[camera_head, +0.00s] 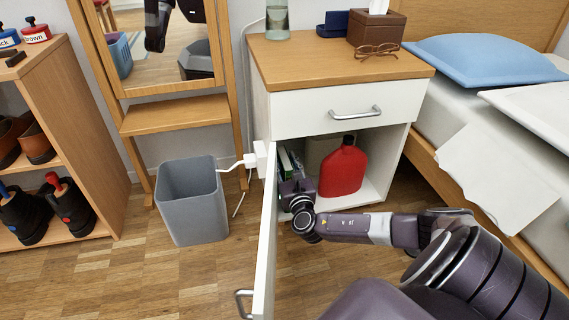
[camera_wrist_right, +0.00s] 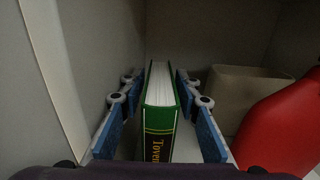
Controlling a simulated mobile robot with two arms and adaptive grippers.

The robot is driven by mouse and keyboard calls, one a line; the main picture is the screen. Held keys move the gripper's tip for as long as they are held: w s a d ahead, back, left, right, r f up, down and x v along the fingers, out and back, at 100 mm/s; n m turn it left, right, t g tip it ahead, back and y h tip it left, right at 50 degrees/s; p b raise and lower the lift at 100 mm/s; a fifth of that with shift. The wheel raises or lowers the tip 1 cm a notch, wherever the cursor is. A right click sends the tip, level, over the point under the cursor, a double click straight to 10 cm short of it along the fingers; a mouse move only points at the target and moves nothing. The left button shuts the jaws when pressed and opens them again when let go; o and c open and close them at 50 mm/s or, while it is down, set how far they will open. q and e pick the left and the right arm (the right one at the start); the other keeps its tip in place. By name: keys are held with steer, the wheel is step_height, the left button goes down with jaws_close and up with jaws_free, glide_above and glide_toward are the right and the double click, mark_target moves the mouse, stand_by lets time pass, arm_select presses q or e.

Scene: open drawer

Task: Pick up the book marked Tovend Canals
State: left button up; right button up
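The green book (camera_wrist_right: 160,115) stands upright in the cabinet, its spine showing yellow letters that begin "Tove"; the rest is cut off. In the head view a green and white edge of it (camera_head: 289,165) shows behind the cabinet door. My right gripper (camera_wrist_right: 159,80) is open, with one blue-padded finger on each side of the book and a visible gap on both sides. In the head view my right gripper (camera_head: 294,184) reaches into the cabinet's lower left, partly hidden by the door. My left gripper is not directly in view.
The open cabinet door (camera_head: 266,240) stands close on the left of my right gripper. A red jug (camera_head: 343,170) stands right of the book, with a beige container (camera_wrist_right: 238,95) behind it. A grey bin (camera_head: 192,205) stands outside the door.

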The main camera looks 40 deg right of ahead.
steer(key=shift+w+d, duration=0.1)
steer(key=shift+w, duration=0.05)
jaws_close()
steer(key=shift+r, duration=0.15)
stand_by(0.4)
